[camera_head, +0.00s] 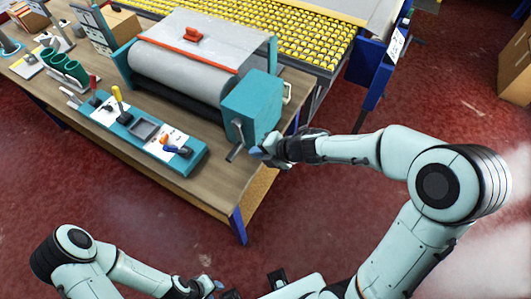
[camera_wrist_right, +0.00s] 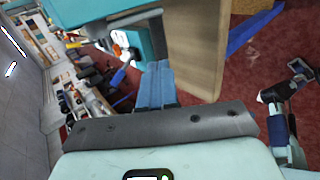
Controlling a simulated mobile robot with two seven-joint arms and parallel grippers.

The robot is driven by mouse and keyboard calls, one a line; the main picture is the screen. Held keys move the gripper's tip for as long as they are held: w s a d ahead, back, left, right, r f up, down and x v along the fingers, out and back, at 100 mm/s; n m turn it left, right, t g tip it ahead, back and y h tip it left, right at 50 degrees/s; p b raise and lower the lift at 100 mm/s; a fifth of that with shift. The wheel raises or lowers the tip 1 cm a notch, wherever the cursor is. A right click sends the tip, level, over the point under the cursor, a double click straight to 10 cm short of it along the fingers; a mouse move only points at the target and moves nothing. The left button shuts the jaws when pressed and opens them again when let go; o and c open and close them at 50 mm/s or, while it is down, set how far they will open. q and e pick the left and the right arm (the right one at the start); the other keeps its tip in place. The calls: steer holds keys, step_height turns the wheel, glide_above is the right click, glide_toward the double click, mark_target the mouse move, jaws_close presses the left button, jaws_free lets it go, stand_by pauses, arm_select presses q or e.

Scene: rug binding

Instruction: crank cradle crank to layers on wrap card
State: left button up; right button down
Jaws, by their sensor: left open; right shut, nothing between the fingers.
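The cradle holds a large grey roll (camera_head: 185,75) between teal end supports, with a teal gearbox (camera_head: 252,105) at its right end. A short grey crank (camera_head: 235,153) sticks out low at the front of the gearbox. My right gripper (camera_head: 257,152) is shut and empty, close beside the crank; I cannot tell whether they touch. In the right wrist view its blue fingers (camera_wrist_right: 155,85) are together, near the bench edge. My left gripper (camera_head: 218,290) is open, low at the bottom edge, away from the bench. A white card (camera_head: 396,43) with small markings hangs on a blue post; its details are unreadable.
The wooden bench (camera_head: 225,187) carries a teal control panel (camera_head: 140,128) with levers in front of the roll. Green cups (camera_head: 65,67) stand at the left. A yellow roller bed (camera_head: 290,40) lies behind. The red floor is open in front of the bench.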

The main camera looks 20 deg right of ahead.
mark_target(236, 153)
steer(key=b+x, duration=0.2)
steer(key=x, duration=0.4)
steer(key=shift+w+a+f, duration=0.15)
steer(key=shift+f, duration=0.15)
arm_select(q)
steer(key=shift+s+f+b, duration=0.1)
steer(key=shift+s+f, duration=0.2)
steer(key=shift+f, duration=0.35)
steer(key=shift+s+f+b, duration=0.1)
steer(key=shift+s+f, duration=0.15)
steer(key=shift+f, duration=0.4)
steer(key=shift+s+f+b, duration=0.1)
steer(key=shift+s+f, duration=0.2)
steer(key=shift+f, duration=0.35)
arm_select(e)
steer(key=shift+w+a+f, duration=0.3)
steer(key=shift+w+f, duration=0.05)
steer(key=shift+w, duration=0.1)
